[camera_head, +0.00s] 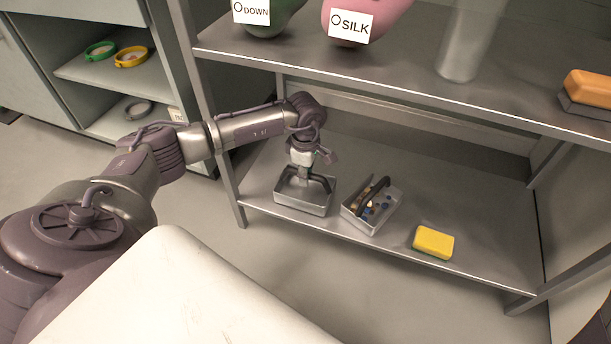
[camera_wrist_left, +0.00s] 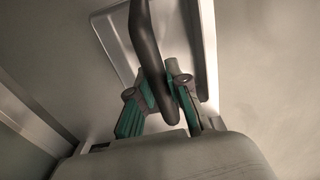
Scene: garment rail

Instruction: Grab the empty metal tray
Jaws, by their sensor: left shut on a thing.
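The empty metal tray (camera_head: 303,204) is a small grey box with a dark arched handle. It stands on the lower shelf at the left, near the front edge. My left gripper (camera_head: 302,172) comes down from above and is shut on the tray's handle. In the left wrist view the fingers of my left gripper (camera_wrist_left: 160,100) lie on both sides of the dark handle (camera_wrist_left: 147,40), with the tray (camera_wrist_left: 118,42) behind them. A second metal tray (camera_head: 362,222) with a dark handle and small coloured pieces in it stands just to the right. My right gripper is not in view.
A yellow sponge (camera_head: 433,241) lies further right on the lower shelf (camera_head: 450,190). The upper shelf (camera_head: 400,75) hangs above, bearing labelled bags, a clear cylinder (camera_head: 468,40) and an orange-topped brush (camera_head: 590,90). A shelf post (camera_head: 213,130) stands left of the tray.

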